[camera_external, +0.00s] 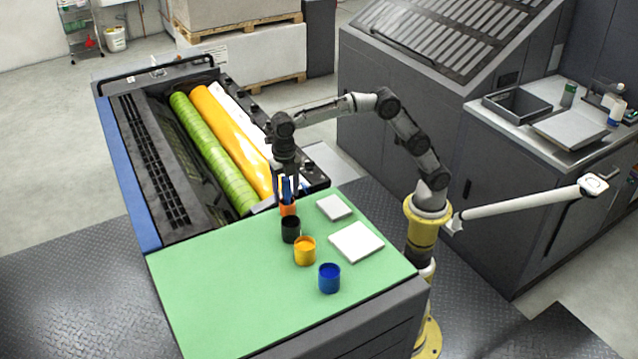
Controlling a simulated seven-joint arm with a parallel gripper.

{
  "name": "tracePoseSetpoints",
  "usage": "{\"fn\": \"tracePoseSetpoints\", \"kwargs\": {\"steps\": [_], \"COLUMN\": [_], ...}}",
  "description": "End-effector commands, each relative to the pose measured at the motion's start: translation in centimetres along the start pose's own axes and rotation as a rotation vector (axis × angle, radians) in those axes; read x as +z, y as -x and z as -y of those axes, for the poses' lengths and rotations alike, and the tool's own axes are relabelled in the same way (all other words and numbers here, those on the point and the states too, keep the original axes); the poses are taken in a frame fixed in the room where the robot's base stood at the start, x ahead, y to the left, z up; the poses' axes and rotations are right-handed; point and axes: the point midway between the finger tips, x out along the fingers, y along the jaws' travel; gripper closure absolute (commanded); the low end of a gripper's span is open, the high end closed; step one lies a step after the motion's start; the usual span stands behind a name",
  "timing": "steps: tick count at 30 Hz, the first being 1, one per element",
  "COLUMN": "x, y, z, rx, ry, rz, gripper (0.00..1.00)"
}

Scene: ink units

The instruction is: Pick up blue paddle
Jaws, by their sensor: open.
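The blue paddle (286,190) stands upright, its lower end at the orange cup (288,208) at the back of the green table top. My gripper (286,186) points down directly over that cup, with its fingers around the upper part of the blue paddle. The fingers are open, and I cannot tell whether either one touches the paddle. The paddle's lower part is hidden in or behind the cup.
A black cup (291,229), a yellow cup (305,251) and a blue cup (329,278) stand in a row toward the front. Two white blocks, small (334,207) and large (356,242), lie to the right. Rollers (212,150) lie behind. The green top (215,295) is clear at left.

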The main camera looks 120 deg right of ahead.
Motion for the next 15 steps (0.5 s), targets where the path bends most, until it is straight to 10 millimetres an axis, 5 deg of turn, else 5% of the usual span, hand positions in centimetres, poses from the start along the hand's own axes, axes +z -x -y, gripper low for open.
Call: {"fn": "tracePoseSetpoints", "kwargs": {"steps": [4,15], "x": [0.0,0.0], "y": [0.03,0.06], "z": [0.0,0.0], "rx": [0.0,0.0], "ry": [0.0,0.0], "rz": [0.0,0.0], "gripper": [0.39,1.0]}}
